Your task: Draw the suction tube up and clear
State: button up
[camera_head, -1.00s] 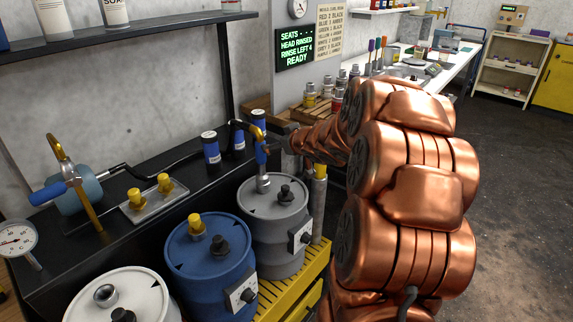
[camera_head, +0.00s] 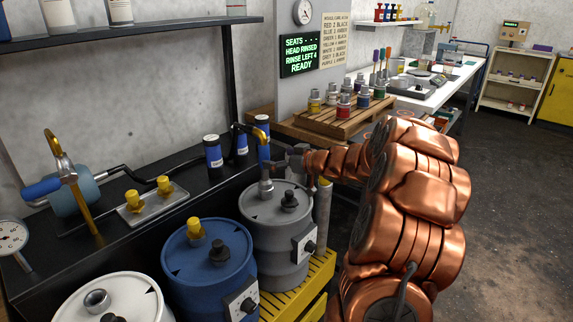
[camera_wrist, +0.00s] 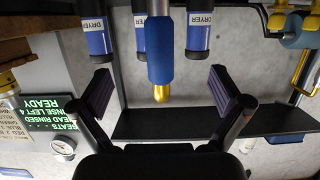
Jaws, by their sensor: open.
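The suction tube (camera_head: 263,150) stands upright over the grey drum (camera_head: 262,218), with a blue sleeve, a gold bent top and a grey lower part that meets the drum lid. How deep it goes is hidden. My gripper (camera_head: 279,166) is beside the tube, just right of its sleeve. In the wrist view, which looks upside down, the blue sleeve (camera_wrist: 160,62) with its gold end hangs between my two spread fingers (camera_wrist: 165,92). There is a gap on both sides, and the gripper is open and empty.
Blue dryer bottles (camera_head: 213,156) stand close behind the tube on the black bench (camera_head: 108,215). A blue drum (camera_head: 205,275) and a white drum (camera_head: 135,302) stand to the left. A wooden pallet (camera_head: 340,121) with several jars is behind my arm. Floor at right is clear.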

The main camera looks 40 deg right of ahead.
aim_at(268, 156)
jog(key=x, duration=0.4)
jog(key=shift+r+p, duration=0.1)
jog(key=shift+p, duration=0.3)
jog(key=shift+p+x, duration=0.3)
jog(key=shift+x, duration=0.9)
jog(key=shift+c, duration=0.2)
grip_shut()
dwell(1.1)
